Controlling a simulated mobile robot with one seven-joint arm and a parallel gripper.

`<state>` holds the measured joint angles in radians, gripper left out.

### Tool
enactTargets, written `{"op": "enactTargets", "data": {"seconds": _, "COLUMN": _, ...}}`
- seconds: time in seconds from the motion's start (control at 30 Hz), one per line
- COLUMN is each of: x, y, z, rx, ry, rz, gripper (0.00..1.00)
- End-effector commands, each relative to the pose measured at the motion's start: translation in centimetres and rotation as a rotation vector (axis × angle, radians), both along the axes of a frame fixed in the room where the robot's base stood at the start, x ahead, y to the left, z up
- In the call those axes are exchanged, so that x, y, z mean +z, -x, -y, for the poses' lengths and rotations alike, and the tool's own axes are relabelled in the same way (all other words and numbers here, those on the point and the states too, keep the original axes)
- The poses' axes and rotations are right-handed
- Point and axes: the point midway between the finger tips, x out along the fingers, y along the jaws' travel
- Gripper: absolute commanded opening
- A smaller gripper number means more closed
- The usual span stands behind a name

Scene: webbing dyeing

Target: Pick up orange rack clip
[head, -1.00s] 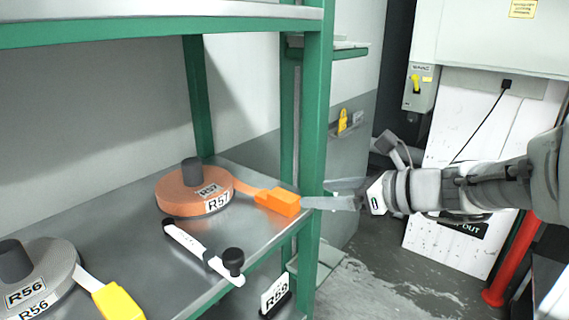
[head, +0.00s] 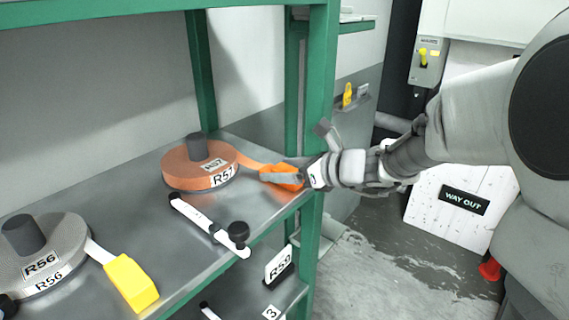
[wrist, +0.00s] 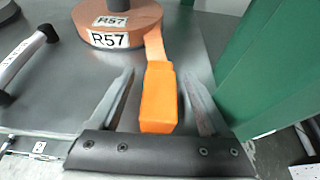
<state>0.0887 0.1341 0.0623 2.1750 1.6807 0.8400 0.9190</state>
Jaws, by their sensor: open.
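The orange rack clip (head: 284,177) is a block at the end of an orange strap, on the shelf's right edge in the head view. The strap runs to the orange webbing roll R57 (head: 183,173). In the wrist view the clip (wrist: 159,98) lies between the two fingers of my gripper (wrist: 159,95). The fingers are apart, with a gap on both sides of the clip. In the head view my gripper (head: 283,176) reaches in from the right and partly covers the clip.
A green shelf post (head: 316,110) stands close beside my gripper; it fills the right of the wrist view (wrist: 275,75). A white bar with a black knob (head: 205,222) lies in front of the roll. Roll R56 (head: 75,250) with a yellow clip (head: 130,284) is at left.

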Motion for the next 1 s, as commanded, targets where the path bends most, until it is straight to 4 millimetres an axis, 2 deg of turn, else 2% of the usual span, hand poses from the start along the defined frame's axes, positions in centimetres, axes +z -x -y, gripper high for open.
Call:
{"op": "enactTargets", "data": {"seconds": 0.13, "x": 0.0, "y": 0.01, "z": 0.02, "rx": 0.0, "ry": 0.0, "rz": 0.0, "gripper": 0.8}}
{"op": "enactTargets", "data": {"seconds": 0.57, "x": 0.0, "y": 0.04, "z": 0.05, "rx": 0.0, "ry": 0.0, "rz": 0.0, "gripper": 0.03}}
{"op": "enactTargets", "data": {"seconds": 0.6, "x": 0.0, "y": 0.04, "z": 0.05, "rx": 0.0, "ry": 0.0, "rz": 0.0, "gripper": 0.0}}
{"op": "enactTargets", "data": {"seconds": 1.0, "x": 0.49, "y": 0.02, "z": 0.04, "rx": 0.001, "ry": 0.001, "rz": 0.003, "gripper": 0.0}}
